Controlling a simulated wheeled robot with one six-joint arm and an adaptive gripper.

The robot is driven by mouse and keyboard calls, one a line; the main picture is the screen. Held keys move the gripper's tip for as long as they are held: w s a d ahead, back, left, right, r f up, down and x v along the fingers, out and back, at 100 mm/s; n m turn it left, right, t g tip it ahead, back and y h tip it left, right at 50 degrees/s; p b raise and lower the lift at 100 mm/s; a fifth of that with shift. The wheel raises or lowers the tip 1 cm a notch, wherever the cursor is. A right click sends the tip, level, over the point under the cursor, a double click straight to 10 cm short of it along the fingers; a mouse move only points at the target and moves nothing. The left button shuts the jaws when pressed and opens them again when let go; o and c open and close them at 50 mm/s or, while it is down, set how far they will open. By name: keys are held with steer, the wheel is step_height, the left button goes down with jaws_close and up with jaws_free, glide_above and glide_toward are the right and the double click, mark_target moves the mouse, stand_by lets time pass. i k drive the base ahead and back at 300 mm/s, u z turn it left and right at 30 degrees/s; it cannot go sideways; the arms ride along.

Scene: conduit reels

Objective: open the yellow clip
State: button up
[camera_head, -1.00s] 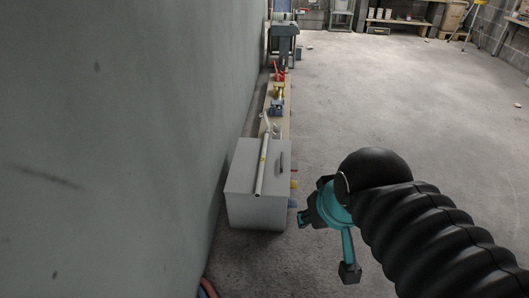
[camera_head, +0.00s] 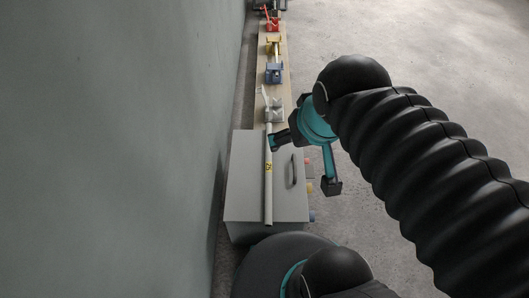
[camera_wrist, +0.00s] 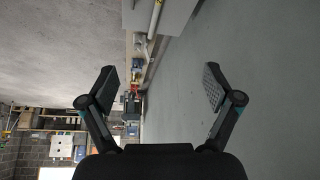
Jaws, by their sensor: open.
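The yellow clip (camera_head: 273,46) sits on a long narrow wooden board (camera_head: 262,62) beside the wall, between a red clip (camera_head: 272,25) and a blue clip (camera_head: 274,73). It is small in the head view, and I cannot tell whether it is open or shut. My gripper (camera_head: 304,163) is open and empty, well nearer than the yellow clip, over the right side of a grey box. In the wrist view the fingers of my gripper (camera_wrist: 160,88) are spread wide. The row of clips shows small between them, too small to tell the yellow one surely.
A grey box (camera_head: 243,185) with a dark handle (camera_head: 294,170) stands at the near end of the board. A pale tube (camera_head: 268,190) marked with a yellow label lies on it, reaching toward a grey clip (camera_head: 274,110). The wall (camera_head: 120,120) bounds the left; open floor (camera_head: 430,60) lies right.

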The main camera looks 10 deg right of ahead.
mark_target(270, 39)
steer(key=k, duration=0.5)
steer(key=z, duration=2)
steer(key=i, duration=2.65)
steer(key=u, duration=2.5)
